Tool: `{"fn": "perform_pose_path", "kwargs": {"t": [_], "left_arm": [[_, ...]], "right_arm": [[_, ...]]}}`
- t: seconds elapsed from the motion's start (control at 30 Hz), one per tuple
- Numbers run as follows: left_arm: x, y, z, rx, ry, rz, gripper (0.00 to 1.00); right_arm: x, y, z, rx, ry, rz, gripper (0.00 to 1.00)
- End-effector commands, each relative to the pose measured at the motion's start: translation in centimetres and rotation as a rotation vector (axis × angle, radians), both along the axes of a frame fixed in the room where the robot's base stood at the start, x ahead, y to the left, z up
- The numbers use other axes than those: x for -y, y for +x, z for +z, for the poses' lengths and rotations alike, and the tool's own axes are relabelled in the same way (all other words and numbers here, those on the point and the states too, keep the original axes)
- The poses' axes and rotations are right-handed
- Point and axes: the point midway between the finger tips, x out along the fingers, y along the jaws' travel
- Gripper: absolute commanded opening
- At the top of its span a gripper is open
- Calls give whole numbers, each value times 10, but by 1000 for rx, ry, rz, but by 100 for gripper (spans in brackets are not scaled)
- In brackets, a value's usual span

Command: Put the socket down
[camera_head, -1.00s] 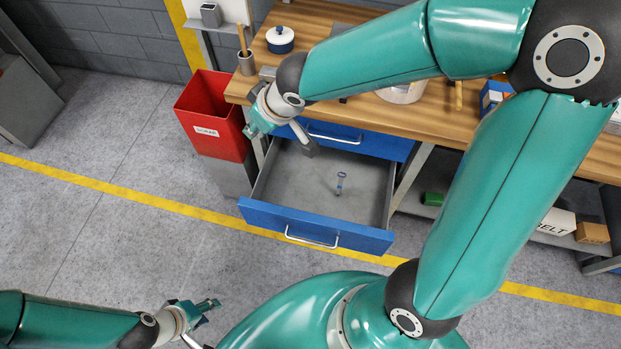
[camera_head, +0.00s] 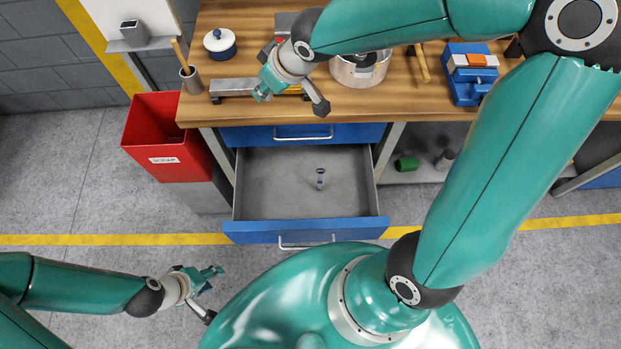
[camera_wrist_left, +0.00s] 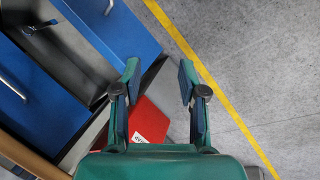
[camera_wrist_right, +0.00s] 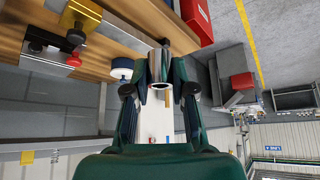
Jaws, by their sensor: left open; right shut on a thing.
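The socket is a shiny metal cylinder (camera_wrist_right: 159,60) with a round open end, held between the fingers of my right gripper (camera_wrist_right: 160,85) in the right wrist view. In the head view my right gripper (camera_head: 265,91) is over the front left part of the wooden workbench (camera_head: 415,104); the socket cannot be made out there. My left gripper (camera_head: 212,274) is open and empty, low at the left, over the floor in front of the bench. Its open fingers (camera_wrist_left: 158,78) also show in the left wrist view.
An open drawer (camera_head: 275,195) below the bench holds a small wrench-like tool (camera_head: 320,178). A red bin (camera_head: 165,140) stands left of it. On the bench are a blue-and-white pot (camera_head: 220,44), a tool cup (camera_head: 192,82), a metal bar (camera_head: 232,88), a silver pot (camera_head: 360,70) and a blue vise-like block (camera_head: 470,75).

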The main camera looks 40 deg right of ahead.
Motion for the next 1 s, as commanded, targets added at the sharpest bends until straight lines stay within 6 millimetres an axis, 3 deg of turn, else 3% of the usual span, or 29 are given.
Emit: {"fn": "perform_pose_path", "kwargs": {"t": [0.4, 0.5, 0.57, 0.67, 0.77, 1.0], "left_arm": [[0, 0, 0, -1, 0, 1, 42], [0, 0, -2, -1, 0, 1, 57], [0, 0, -6, -1, 0, 1, 57], [0, 0, -19, 0, 0, 1, 57], [0, 0, -40, 0, 0, 1, 57], [0, 0, -96, -1, 0, 1, 57]], "right_arm": [[4, -1, 0, 0, -1, -4, 0], [5, -1, -3, -1, -1, -5, 0], [5, 0, -10, -1, -2, -3, 0], [3, 5, -36, -4, -7, 13, 0], [-1, 14, -76, -5, -12, 43, 0], [-22, 29, -196, -10, 3, 156, 0]]}}
